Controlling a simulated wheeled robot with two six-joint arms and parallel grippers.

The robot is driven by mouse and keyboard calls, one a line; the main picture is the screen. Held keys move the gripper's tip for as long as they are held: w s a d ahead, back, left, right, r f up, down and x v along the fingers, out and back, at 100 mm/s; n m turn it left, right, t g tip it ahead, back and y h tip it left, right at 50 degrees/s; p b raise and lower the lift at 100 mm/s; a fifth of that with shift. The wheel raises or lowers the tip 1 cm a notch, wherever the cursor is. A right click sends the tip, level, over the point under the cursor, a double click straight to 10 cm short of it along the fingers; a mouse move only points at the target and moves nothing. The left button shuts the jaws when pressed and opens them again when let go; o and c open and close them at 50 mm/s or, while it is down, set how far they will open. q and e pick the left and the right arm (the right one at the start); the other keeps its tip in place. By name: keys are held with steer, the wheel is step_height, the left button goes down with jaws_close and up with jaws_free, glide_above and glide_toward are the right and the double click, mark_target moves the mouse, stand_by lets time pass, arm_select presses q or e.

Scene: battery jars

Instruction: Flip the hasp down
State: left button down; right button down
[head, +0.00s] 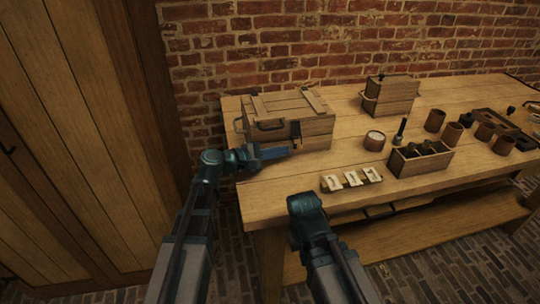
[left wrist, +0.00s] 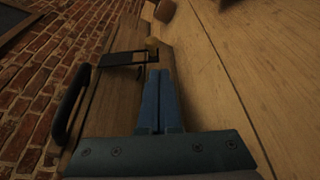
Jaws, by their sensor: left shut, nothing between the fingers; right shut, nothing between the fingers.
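A wooden chest (head: 315,127) with a slatted lid stands at the left end of the bench. The hasp is a black metal piece (left wrist: 126,58) with an open frame, on the chest's front in the left wrist view. A small brass-coloured part (left wrist: 152,43) shows just beyond it. My left gripper (head: 288,151) is shut and empty, low in front of the chest. Its blue fingertips (left wrist: 158,72) lie close beside the hasp; I cannot tell whether they touch it. My right arm's wrist (head: 305,205) is in front of the bench; its fingers are hidden.
A black handle (left wrist: 70,103) sticks out from the chest. A smaller wooden box (head: 392,97) stands at the back. A divided wooden box (head: 420,165), pale small plates (head: 350,180), a round jar (head: 375,140) and brown cups (head: 435,120) stand to the right. A brick wall is behind.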

arm_select(q)
steer(key=shift+x, duration=1.4)
steer(key=shift+s+r, duration=0.1)
steer(key=shift+s, duration=0.05)
